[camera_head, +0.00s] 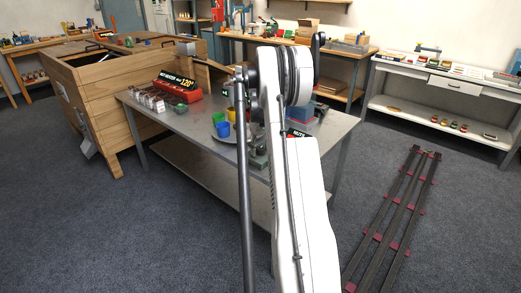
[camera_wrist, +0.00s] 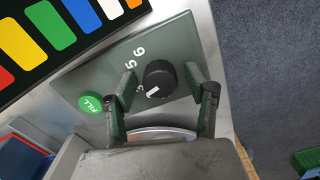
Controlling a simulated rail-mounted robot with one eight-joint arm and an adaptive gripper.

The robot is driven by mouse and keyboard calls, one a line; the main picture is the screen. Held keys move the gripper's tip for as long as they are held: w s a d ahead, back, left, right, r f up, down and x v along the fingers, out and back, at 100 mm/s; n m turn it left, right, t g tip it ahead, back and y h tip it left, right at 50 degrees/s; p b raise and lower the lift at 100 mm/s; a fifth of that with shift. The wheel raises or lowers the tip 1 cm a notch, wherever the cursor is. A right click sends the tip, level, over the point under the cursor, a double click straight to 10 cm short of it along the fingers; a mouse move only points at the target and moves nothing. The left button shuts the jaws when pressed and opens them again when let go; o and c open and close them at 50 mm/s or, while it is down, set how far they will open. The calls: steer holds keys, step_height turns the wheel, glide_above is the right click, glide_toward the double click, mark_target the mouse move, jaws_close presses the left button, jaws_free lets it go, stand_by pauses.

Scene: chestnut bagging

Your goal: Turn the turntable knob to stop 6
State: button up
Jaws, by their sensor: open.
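In the wrist view the black round knob (camera_wrist: 161,76) sits on a dark green-grey panel (camera_wrist: 182,38). Its white pointer mark faces the lower left, toward a partly hidden digit beside my left finger. The white digits 5 and 6 show above and left of the knob, and the pointer is away from the 6. My gripper (camera_wrist: 160,72) is open, with one finger on each side of the knob; I cannot tell whether either touches it. In the head view my arm hides the knob. A round grey plate (camera_head: 217,137) with coloured cups stands on the metal table.
A green FILL button (camera_wrist: 90,103) is left of the knob. A board of coloured patches (camera_wrist: 58,28) lies at the upper left. In the head view the metal table (camera_head: 150,122) also holds a red sign box (camera_head: 178,88). Dark rails (camera_head: 392,222) lie on the floor at right.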

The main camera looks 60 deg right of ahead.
steer(key=shift+c, duration=0.3)
steer(key=c, duration=1.1)
steer(key=shift+m, duration=0.3)
steer(key=m+b, duration=0.2)
steer(key=m, duration=0.1)
steer(key=shift+m, duration=0.4)
steer(key=m+b, duration=0.1)
steer(key=m, duration=0.3)
steer(key=shift+m, duration=0.3)
steer(key=m+b, duration=0.1)
steer(key=m, duration=0.3)
steer(key=shift+m+b, duration=0.55)
steer(key=shift+m, duration=1.85)
